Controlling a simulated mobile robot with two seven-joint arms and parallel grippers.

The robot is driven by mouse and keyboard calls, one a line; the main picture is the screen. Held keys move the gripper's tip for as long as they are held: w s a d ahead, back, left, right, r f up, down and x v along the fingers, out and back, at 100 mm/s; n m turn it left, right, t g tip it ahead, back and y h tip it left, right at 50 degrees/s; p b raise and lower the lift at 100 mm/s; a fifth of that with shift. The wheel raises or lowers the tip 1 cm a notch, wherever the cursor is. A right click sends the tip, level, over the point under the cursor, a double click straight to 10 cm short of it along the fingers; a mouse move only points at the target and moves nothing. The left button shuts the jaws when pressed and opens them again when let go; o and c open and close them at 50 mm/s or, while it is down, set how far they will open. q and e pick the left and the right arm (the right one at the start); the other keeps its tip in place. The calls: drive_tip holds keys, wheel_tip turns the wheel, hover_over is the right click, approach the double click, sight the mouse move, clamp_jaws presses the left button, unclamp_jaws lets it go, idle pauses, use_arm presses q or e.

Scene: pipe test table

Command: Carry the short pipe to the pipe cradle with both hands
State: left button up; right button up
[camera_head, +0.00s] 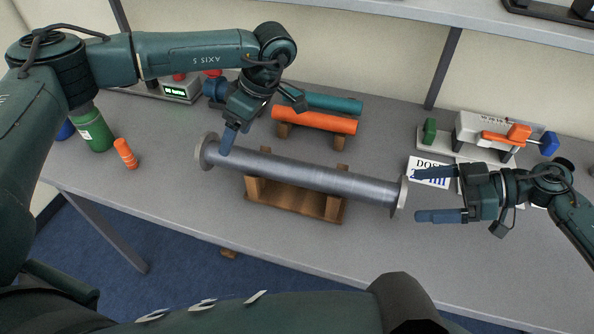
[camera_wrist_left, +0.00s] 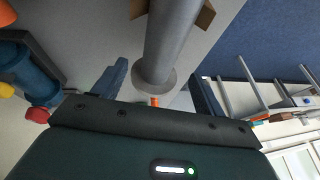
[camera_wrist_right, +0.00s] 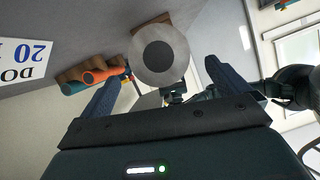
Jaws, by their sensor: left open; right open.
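The short pipe (camera_head: 300,175) is a grey metal tube with a round flange at each end. It lies slanted across a wooden cradle (camera_head: 293,200); whether it rests fully on it I cannot tell. My left gripper (camera_head: 262,122) is open at the pipe's left end, one finger overlapping the pipe in the head view. In the left wrist view the pipe (camera_wrist_left: 172,35) points in between the fingers. My right gripper (camera_head: 417,195) is open just right of the right flange (camera_head: 402,192). The right wrist view shows that flange (camera_wrist_right: 160,55) face-on, ahead between the fingers. Neither gripper holds anything.
Behind the pipe, an orange cylinder (camera_head: 314,120) lies on another wooden stand, with a teal cylinder (camera_head: 333,103) beyond. A green bottle (camera_head: 94,130) and small orange object (camera_head: 126,153) stand left. A device (camera_head: 497,130) and printed card (camera_head: 430,170) are right. The table's front strip is clear.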

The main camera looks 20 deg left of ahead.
sight(391, 193)
use_arm(q)
drive_tip(key=x, duration=0.7)
drive_tip(key=shift+f, duration=0.2)
use_arm(e)
drive_tip(key=x, duration=0.7)
drive_tip(key=shift+a+f, duration=0.1)
drive_tip(key=shift+a, duration=0.05)
use_arm(q)
clamp_jaws()
use_arm(e)
drive_tip(key=c, duration=2)
use_arm(q)
drive_tip(key=shift+w+r, duration=0.1)
drive_tip(key=shift+r, duration=0.15)
use_arm(e)
drive_tip(key=shift+w+r, duration=0.15)
drive_tip(key=shift+r, duration=0.2)
